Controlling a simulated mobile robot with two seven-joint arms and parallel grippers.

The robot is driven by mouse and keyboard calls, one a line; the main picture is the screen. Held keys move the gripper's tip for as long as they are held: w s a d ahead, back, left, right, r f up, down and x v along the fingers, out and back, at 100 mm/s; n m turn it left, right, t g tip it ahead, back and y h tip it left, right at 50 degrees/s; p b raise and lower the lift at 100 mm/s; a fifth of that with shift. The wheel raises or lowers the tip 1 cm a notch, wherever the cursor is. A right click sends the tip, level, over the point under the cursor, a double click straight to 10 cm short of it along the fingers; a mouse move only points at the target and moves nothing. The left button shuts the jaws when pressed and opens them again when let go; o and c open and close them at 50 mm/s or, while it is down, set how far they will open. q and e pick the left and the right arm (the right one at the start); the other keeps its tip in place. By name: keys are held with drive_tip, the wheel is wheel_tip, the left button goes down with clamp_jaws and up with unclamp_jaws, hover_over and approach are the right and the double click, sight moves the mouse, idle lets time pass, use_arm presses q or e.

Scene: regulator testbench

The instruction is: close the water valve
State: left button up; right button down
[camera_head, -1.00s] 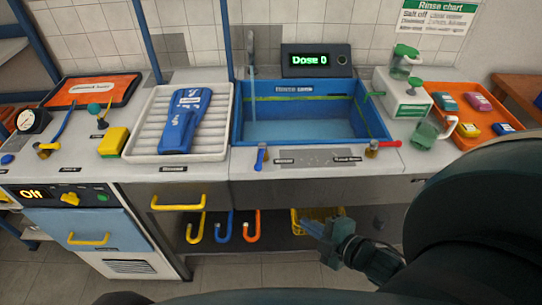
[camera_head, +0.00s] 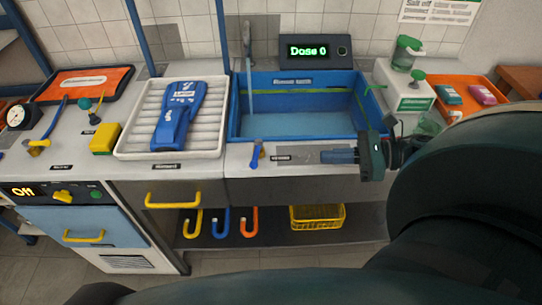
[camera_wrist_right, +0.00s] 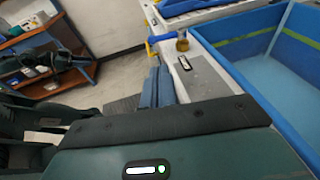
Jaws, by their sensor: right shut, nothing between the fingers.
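The water valve (camera_head: 256,154) has a blue lever on a brass body and sits on the counter in front of the sink's left part. In the head view its lever points toward the counter's front edge. My right gripper (camera_head: 322,157) is shut and empty, to the right of the valve and apart from it, fingers pointing left. In the right wrist view the valve's brass body (camera_wrist_right: 182,42) shows beyond the shut fingers (camera_wrist_right: 157,84). A stream of water (camera_head: 249,90) falls from the tap into the blue sink (camera_head: 236,125). My left gripper is not in view.
My right gripper and arm hide the red-handled valve right of the water valve. A white ribbed tray (camera_head: 122,150) with a blue device (camera_head: 178,115) stands left of the sink.

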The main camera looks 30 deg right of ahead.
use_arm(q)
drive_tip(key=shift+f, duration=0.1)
use_arm(e)
drive_tip(key=b, duration=0.3)
approach(256, 155)
drive_tip(key=f+x, duration=0.1)
drive_tip(key=x, duration=0.3)
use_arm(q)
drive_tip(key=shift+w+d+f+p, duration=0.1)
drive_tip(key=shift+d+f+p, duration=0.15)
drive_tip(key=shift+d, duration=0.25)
use_arm(e)
drive_tip(key=shift+x, duration=1.05)
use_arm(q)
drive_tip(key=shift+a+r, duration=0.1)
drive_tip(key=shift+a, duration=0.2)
use_arm(e)
drive_tip(key=shift+s+a+r+m, duration=0.1)
drive_tip(key=shift+s+a+m, duration=0.1)
drive_tip(key=shift+m, duration=0.1)
